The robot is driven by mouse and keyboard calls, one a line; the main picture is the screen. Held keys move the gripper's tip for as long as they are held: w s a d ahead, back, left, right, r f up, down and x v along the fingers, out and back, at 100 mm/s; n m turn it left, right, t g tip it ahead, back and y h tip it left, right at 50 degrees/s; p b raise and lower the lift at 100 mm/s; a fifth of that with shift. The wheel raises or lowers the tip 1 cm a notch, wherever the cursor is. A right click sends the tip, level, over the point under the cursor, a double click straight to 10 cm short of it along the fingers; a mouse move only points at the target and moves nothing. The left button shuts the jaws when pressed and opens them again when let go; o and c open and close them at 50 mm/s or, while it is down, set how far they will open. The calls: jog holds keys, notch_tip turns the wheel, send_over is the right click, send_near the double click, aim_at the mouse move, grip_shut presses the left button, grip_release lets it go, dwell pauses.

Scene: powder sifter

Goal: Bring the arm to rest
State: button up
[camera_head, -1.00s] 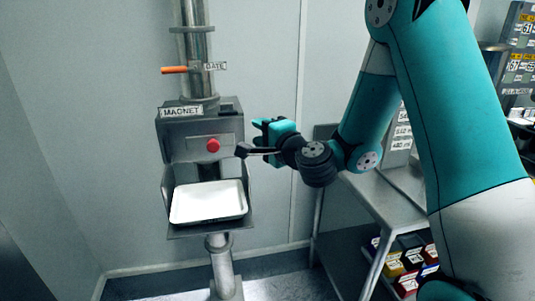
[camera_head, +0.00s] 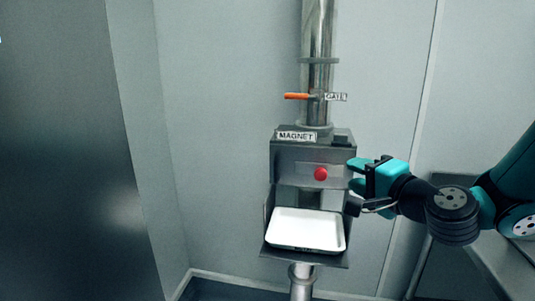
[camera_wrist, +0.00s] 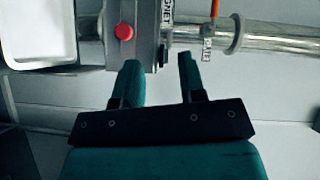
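My gripper (camera_head: 357,174) is teal with dark parts and points left, just right of the grey magnet box in the head view. In the wrist view my gripper (camera_wrist: 160,75) shows two fingers apart with nothing between them. The magnet box (camera_head: 295,160) carries a MAGNET label and a red knob (camera_head: 320,174). In the wrist view the box (camera_wrist: 145,25) and red knob (camera_wrist: 124,32) lie beyond the fingers. I cannot tell whether the gripper touches the box.
A white tray (camera_head: 305,229) sits on the shelf below the box. An orange gate handle (camera_head: 297,96) sticks out left from the steel pipe (camera_head: 317,30) above. A grey table (camera_head: 500,262) stands at the lower right. A dark panel (camera_head: 60,160) fills the left.

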jog(key=s+a+n+g+y, duration=0.4)
jog(key=s+a+n+g, duration=0.25)
jog(key=a+n, duration=0.2)
jog(key=s+d+f+n+g+h, duration=0.1)
jog(key=s+n+g+h, duration=0.2)
jog(key=s, duration=0.7)
jog(key=s+d+f+n+g+h, duration=0.1)
jog(key=s+f+n+g+h, duration=0.1)
jog(key=s+n+g, duration=0.4)
jog(key=s+h, duration=0.1)
jog(key=s, duration=0.2)
jog(key=shift+s+n+h, duration=0.3)
jog(key=shift+s+n, duration=0.05)
jog(key=shift+f, duration=0.15)
